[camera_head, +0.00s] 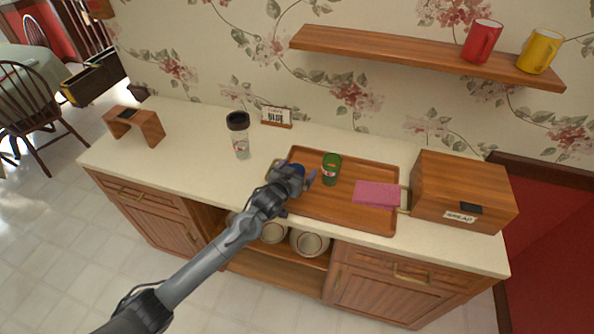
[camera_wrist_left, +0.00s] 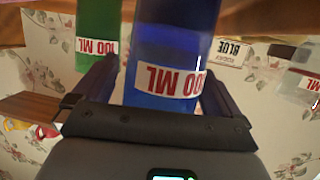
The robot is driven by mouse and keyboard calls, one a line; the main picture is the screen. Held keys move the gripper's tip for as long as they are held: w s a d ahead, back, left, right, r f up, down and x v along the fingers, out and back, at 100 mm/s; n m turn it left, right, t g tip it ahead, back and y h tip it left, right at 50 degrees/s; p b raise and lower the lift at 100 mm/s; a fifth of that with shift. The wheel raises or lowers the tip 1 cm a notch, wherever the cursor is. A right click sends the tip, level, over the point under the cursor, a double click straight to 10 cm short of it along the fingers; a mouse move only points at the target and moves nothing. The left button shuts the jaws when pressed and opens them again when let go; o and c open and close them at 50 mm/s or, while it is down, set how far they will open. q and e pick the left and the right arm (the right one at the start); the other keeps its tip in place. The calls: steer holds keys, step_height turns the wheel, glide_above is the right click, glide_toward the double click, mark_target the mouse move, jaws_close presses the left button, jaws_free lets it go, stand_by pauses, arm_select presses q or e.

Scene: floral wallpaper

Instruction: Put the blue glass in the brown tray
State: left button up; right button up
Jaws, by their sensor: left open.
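The blue glass (camera_wrist_left: 165,55) with a "100 ML" label stands between the two fingers of my left gripper (camera_head: 300,177) in the left wrist view, which is upside down. The fingers are open on both sides of it. In the head view only a little of the blue glass (camera_head: 298,169) shows behind the gripper, at the left part of the brown tray (camera_head: 350,213). Its base is hidden there, and its exact contact with the tray cannot be told. My right gripper is not in view.
A green glass (camera_head: 331,169) stands in the tray close by. A pink cloth (camera_head: 377,194) lies at the tray's right, beside a wooden bread box (camera_head: 464,190). A lidded clear shaker (camera_head: 239,135) stands left of the tray. A shelf (camera_head: 400,50) with mugs hangs above.

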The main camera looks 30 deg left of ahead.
arm_select(q)
steer(key=shift+r, duration=0.25)
steer(key=a+p+v, duration=0.1)
steer(key=p+v, duration=0.1)
steer(key=v, duration=0.9)
steer(key=s+d+f+m+g, duration=0.1)
steer(key=s+d+f+g, duration=0.2)
steer(key=s, duration=0.7)
steer(key=s+d+f+m+g+h, duration=0.1)
steer(key=s+d+f+g, duration=0.2)
steer(key=s, duration=0.8)
steer(key=s+d+f+m+g, duration=0.1)
steer(key=s+d+f+g, duration=0.2)
steer(key=s, duration=0.7)
steer(key=shift+s+f+g, duration=0.35)
steer(key=shift+g, duration=0.65)
steer(key=shift+r, duration=0.15)
step_height(320, 180, up, 28)
steer(key=p, duration=2.7)
steer(key=shift+p, duration=0.4)
